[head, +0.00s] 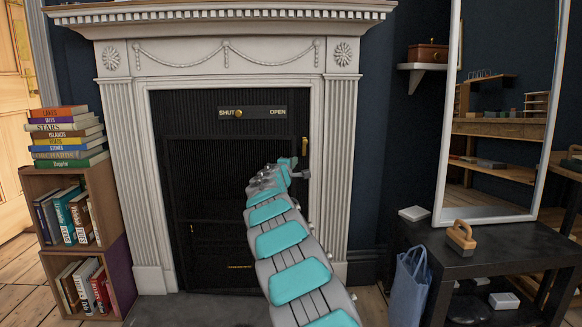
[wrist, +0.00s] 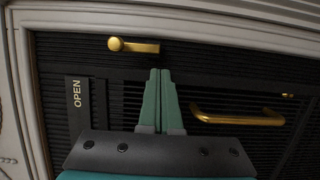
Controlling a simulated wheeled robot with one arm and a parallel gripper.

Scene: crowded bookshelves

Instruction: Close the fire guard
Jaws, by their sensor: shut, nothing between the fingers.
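The black fire guard (head: 205,190) fills the lower part of the fireplace opening in the head view. Above it is a plate marked SHUT and OPEN (head: 258,112), with a brass knob (head: 238,113) by SHUT. A brass latch (head: 305,145) is at the right edge of the opening. The wrist view shows this latch (wrist: 134,46) beyond my fingertips, the word OPEN (wrist: 77,93) to the left and a brass bar handle (wrist: 238,118) to the right. My gripper (wrist: 160,72) is shut and empty in front of the black ribbed surface; contact cannot be told. My arm hides part of the guard.
The white mantelpiece (head: 120,130) frames the opening. Stacked books (head: 65,140) stand on a wooden shelf unit (head: 100,190) at the left. A black table (head: 480,262) with a mirror (head: 448,120) and wooden-handled block (head: 461,236) is at the right; a blue bag (head: 408,285) stands beside it.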

